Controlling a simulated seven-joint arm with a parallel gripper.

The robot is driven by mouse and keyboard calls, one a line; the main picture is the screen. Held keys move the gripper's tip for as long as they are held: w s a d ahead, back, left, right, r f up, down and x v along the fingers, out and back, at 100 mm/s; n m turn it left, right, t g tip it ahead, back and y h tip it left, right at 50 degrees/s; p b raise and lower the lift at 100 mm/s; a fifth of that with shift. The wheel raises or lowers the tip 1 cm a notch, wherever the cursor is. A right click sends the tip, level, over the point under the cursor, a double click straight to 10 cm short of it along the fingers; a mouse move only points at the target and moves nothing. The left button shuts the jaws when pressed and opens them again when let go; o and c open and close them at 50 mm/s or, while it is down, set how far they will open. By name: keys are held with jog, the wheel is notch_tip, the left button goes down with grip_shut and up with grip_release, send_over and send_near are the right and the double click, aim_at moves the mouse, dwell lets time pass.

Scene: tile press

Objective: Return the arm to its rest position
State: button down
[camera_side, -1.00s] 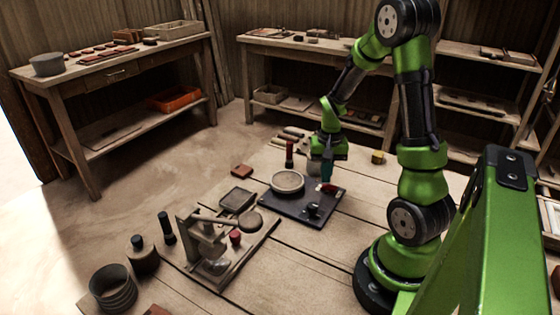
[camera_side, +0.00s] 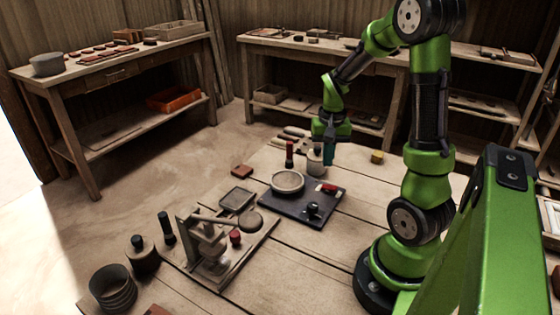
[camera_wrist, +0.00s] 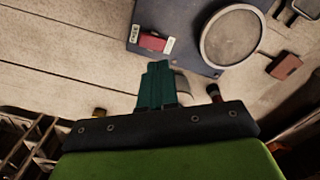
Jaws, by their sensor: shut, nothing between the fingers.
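My gripper (camera_side: 328,157) is shut and empty, pointing down above the back part of the wooden work table, behind the dark board. In the wrist view its dark teal fingers (camera_wrist: 155,84) are pressed together. My green and black arm is bent, with its elbow high at the upper right of the side view. A pale cup (camera_side: 314,160) stands beside the fingers in the side view, partly overlapped by them.
A dark board (camera_side: 272,203) carries a round sieve-like dish (camera_side: 287,180), a red block (camera_side: 328,188) and a small black part. A dark red-topped cylinder (camera_side: 289,153) stands behind it. A press (camera_side: 208,250) stands front left. A yellow block (camera_side: 377,157) lies right.

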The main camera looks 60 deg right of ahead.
jog(key=shift+a+f, duration=0.15)
jog(key=a+r+n+t, duration=0.2)
jog(key=a+r, duration=0.3)
jog(key=a, duration=0.3)
jog(key=s+a+r+n+t+y, duration=0.1)
jog(key=a+r+n+t, duration=0.2)
jog(key=a+r, duration=0.2)
jog(key=s+a+r+n+t+y, duration=0.1)
jog(key=a+r+n+t, duration=0.1)
jog(key=a, duration=0.9)
notch_tip(320, 180, up, 3)
jog(key=shift+f+n, duration=0.1)
jog(key=shift+n, duration=0.4)
